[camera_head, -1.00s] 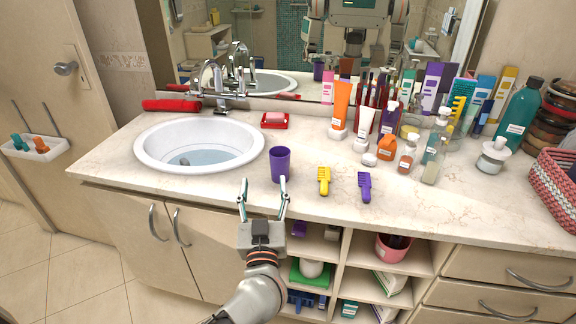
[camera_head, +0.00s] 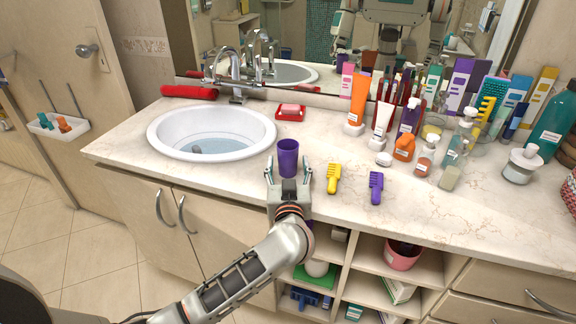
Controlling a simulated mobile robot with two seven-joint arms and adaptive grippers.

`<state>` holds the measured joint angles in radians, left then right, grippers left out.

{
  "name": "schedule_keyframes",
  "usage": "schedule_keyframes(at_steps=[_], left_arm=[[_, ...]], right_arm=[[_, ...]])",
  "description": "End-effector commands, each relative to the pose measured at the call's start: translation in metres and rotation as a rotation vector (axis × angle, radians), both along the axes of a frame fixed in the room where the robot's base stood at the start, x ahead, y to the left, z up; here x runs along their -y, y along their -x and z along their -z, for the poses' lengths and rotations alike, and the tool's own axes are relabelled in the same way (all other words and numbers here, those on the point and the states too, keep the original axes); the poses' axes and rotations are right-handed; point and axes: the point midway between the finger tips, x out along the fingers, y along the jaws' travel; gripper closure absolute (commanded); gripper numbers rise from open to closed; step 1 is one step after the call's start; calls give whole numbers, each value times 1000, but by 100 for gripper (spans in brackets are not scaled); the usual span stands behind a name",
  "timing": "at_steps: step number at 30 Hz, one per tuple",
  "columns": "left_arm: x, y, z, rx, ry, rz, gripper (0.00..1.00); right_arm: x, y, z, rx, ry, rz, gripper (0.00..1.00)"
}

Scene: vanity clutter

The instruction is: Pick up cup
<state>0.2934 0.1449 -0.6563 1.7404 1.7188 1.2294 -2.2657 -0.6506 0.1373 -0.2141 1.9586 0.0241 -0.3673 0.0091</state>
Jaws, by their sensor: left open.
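A purple cup (camera_head: 288,157) stands upright on the marble counter, just right of the sink. My left gripper (camera_head: 288,170) is open at the cup's near side, with one finger to the left and one to the right of it. The lower part of the cup lies between the fingers and is partly hidden by the gripper. I cannot tell whether either finger touches the cup. My right gripper is not in view, apart from the mirror's reflection of my body.
The white sink (camera_head: 212,133) is to the left. A red soap dish (camera_head: 291,112) sits behind. Many bottles and tubes crowd the back right. Open shelves (camera_head: 345,245) are below the counter edge.

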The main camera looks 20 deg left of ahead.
Motion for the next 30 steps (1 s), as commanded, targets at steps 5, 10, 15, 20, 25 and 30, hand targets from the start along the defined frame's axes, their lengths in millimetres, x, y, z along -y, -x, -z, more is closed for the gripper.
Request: schedule_keyframes(at_steps=[5, 10, 15, 20, 25, 30], left_arm=[[-6, -17, 1, 0, 0, 0, 44], [-6, -18, 0, 0, 0, 0, 44], [-6, -18, 0, 0, 0, 0, 68], [-6, -18, 0, 0, 0, 0, 88], [-6, -18, 0, 1, 0, 0, 88], [-6, -18, -4, 1, 1, 0, 88]], right_arm=[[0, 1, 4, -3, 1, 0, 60], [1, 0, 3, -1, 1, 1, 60], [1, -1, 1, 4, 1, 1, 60], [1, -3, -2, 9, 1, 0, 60], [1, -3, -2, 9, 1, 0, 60], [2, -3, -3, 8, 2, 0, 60]])
